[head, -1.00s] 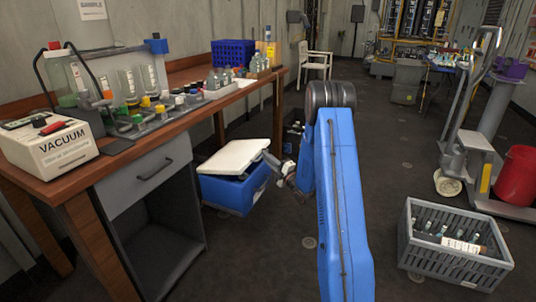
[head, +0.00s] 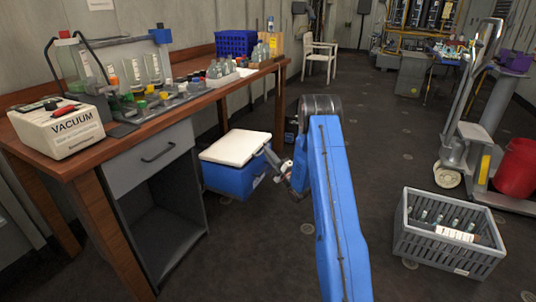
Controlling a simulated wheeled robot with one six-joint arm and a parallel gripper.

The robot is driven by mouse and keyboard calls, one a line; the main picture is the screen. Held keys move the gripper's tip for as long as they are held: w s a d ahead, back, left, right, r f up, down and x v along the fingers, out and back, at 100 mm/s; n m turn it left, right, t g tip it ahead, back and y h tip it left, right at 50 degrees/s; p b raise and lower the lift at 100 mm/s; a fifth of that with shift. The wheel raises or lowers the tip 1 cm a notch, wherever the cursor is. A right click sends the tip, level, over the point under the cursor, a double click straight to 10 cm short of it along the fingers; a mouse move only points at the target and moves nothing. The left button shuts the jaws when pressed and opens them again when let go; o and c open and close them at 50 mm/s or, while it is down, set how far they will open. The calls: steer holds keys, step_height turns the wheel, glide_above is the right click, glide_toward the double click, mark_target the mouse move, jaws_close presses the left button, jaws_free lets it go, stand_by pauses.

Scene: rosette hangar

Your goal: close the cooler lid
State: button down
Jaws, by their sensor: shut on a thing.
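The cooler has a blue body (head: 228,180) and stands on the floor beside the workbench, in the middle-left of the head view. Its white lid (head: 234,147) lies flat over the body, and no gap shows between them from here. My gripper (head: 270,156) is at the right edge of the lid, shut on it. The fingertips are small and partly hidden against the cooler's right side.
A wooden workbench (head: 120,150) with a vacuum unit (head: 62,128) and bottles stands on the left. A grey crate (head: 448,250) of bottles sits on the floor at right. A pallet jack (head: 462,130) and red bucket (head: 517,168) stand beyond it. Open floor lies between.

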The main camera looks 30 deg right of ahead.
steer(key=c, duration=1.8)
jaws_free()
steer(key=shift+c, duration=0.2)
steer(key=shift+d, duration=0.1)
steer(key=v, duration=1.7)
steer(key=shift+s, duration=0.2)
